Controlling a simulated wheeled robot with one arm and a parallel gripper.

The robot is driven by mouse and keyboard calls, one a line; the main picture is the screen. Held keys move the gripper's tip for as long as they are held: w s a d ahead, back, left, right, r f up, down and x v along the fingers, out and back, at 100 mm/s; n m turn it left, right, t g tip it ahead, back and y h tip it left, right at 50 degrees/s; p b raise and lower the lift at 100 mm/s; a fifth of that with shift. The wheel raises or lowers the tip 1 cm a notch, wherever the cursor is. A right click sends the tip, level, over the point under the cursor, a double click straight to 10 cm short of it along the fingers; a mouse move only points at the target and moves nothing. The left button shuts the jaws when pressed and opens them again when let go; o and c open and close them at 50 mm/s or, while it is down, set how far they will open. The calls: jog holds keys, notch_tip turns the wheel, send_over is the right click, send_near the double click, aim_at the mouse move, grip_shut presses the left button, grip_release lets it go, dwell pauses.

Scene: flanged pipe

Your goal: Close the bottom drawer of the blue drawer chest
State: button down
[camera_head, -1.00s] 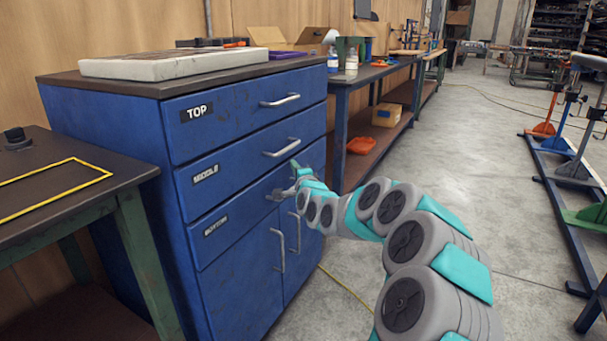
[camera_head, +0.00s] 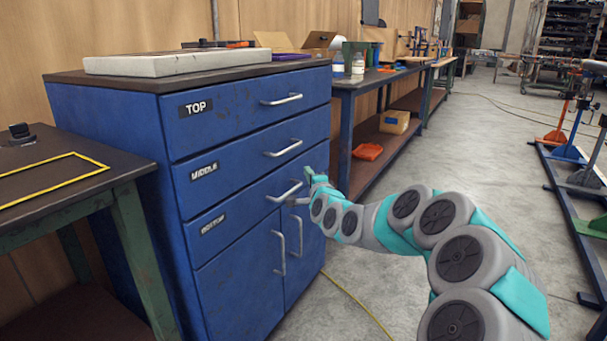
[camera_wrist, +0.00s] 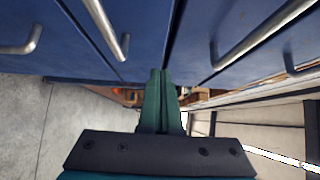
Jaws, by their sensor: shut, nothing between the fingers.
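The blue drawer chest (camera_head: 118,130) stands at the left in the head view. Its bottom drawer (camera_head: 240,215), labelled BOTTOM, looks flush with the middle drawer (camera_head: 240,165) and the top drawer (camera_head: 235,115). The bottom drawer's handle (camera_head: 284,193) shows just left of my gripper (camera_head: 309,174). My gripper is close to the right part of the drawer front; whether it touches is unclear. In the wrist view its green fingers (camera_wrist: 161,100) are together and empty, beside the blue fronts. Metal handles show on both sides of them.
A grey slab (camera_head: 190,62) lies on the chest's top. A dark table (camera_head: 70,175) stands close on the left. A workbench (camera_head: 375,78) with an orange tray (camera_head: 368,151) on its lower shelf continues beyond the chest.

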jog(key=s+a+f+n+g+y, duration=0.1)
jog(key=s+a+f+n+g, duration=0.2)
jog(key=s, duration=0.7)
jog(key=s+a+f+n+g, duration=0.1)
jog(key=s+f+n+g, duration=0.15)
jog(key=s+n, duration=0.45)
jog(key=s+a+f+n+g+y, duration=0.1)
jog(key=s+g, duration=0.3)
jog(key=s, duration=0.8)
jog(key=s+d+f+n+g+h, duration=0.1)
jog(key=s+d+g, duration=0.2)
jog(key=s, duration=0.8)
jog(key=s+d+f+n+g+h, duration=0.2)
jog(key=s+d+g, duration=0.1)
jog(key=s, duration=0.8)
jog(key=s+d+f+n+g+h+p, duration=0.1)
jog(key=s+d+g, duration=0.3)
jog(key=s, duration=0.8)
jog(key=shift+d+f+n+h, duration=0.35)
jog(key=shift+n+h, duration=0.05)
jog(key=shift+n, duration=0.2)
jog(key=shift+w, duration=0.1)
